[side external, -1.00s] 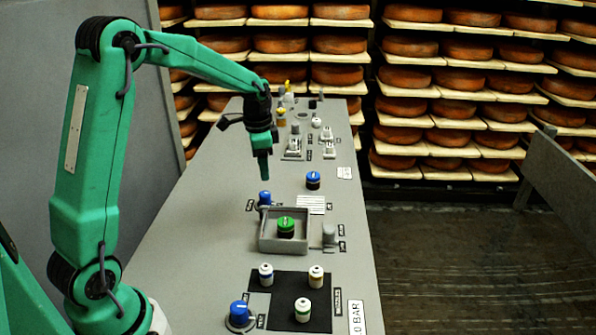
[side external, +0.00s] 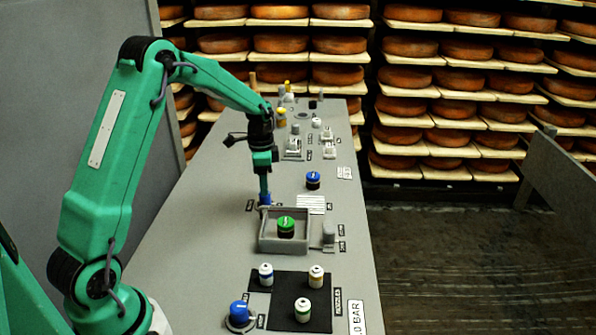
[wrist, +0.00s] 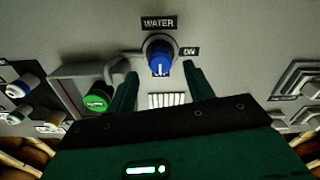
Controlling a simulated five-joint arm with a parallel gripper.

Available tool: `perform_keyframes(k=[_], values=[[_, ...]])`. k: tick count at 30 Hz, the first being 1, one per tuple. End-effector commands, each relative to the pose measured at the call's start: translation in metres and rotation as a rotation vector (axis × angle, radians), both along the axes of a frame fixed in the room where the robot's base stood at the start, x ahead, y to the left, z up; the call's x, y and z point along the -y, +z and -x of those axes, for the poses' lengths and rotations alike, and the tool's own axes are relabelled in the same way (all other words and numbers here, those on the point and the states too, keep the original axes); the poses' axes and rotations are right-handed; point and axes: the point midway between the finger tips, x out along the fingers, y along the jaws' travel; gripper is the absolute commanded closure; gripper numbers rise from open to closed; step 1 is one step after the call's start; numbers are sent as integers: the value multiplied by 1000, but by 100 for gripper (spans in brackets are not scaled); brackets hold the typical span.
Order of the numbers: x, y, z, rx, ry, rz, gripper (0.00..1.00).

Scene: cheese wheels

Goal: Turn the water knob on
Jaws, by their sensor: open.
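The blue water knob (wrist: 159,52) sits on the grey panel under a "WATER" label (wrist: 159,23), with an "ON" label (wrist: 189,51) to its right in the wrist view. Its white pointer line faces down in that view, not at the ON label. My gripper (wrist: 160,73) is open, its two green fingers apart on either side of the knob's near end. In the side view my gripper (side external: 264,186) points straight down just over the water knob (side external: 265,200), partly hiding it. I cannot tell whether the fingers touch it.
Another blue knob (side external: 239,311) is at the front.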

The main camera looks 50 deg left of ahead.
Motion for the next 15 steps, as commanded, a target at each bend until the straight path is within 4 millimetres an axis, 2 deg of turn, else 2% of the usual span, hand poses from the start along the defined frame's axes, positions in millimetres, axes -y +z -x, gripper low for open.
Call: perform_keyframes(k=[6,15], values=[[0,-29,1,-3,0,1,48],[0,-51,0,-1,0,0,48]])
